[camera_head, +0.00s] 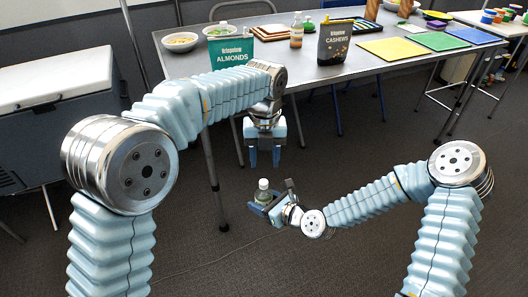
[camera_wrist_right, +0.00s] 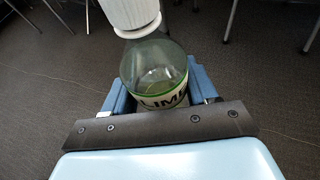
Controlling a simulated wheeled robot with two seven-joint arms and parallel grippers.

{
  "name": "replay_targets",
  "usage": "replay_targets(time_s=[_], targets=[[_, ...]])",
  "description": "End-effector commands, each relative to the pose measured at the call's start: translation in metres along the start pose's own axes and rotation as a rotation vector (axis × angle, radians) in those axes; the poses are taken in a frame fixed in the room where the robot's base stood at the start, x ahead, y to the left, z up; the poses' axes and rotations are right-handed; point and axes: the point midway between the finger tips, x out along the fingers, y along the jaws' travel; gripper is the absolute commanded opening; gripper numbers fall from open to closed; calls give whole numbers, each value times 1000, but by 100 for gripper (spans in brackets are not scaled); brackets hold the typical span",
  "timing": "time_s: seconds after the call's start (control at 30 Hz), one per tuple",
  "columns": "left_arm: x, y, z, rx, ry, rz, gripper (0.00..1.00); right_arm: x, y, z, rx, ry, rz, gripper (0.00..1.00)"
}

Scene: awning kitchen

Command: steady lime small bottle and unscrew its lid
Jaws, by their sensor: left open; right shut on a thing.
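The lime small bottle (camera_head: 262,194) is clear with a white lid (camera_head: 263,184) and is held upright in the air in front of the table. My right gripper (camera_head: 268,205) is shut on its body. In the right wrist view the bottle (camera_wrist_right: 155,70) sits between the two blue fingers, its label partly reading "LIME" and its white ribbed lid (camera_wrist_right: 130,14) on top. A little green shows inside near the label. My left gripper (camera_head: 264,158) is open and empty, pointing down above the lid and apart from it.
The grey table (camera_head: 185,63) behind carries an almonds bag (camera_head: 230,52), a cashews bag (camera_head: 333,42), bowls, another bottle (camera_head: 297,30) and coloured mats (camera_head: 436,41). A white-lidded chest (camera_head: 55,78) stands at left. The floor around my grippers is clear.

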Motion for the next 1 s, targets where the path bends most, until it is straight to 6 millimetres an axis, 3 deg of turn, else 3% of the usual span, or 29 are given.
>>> replay_targets(time_s=[0.17,0.6,0.93,1.0], targets=[[3,1,9,10,-32,-3,46,0,0,0,0,0,0,0],[67,1,10,8,-30,-4,46,0,0,0,0,0,0,0],[73,1,10,8,-31,-4,46,0,0,0,0,0,0,0],[73,1,10,8,-31,-4,38,0,0,0,0,0,0,0]])
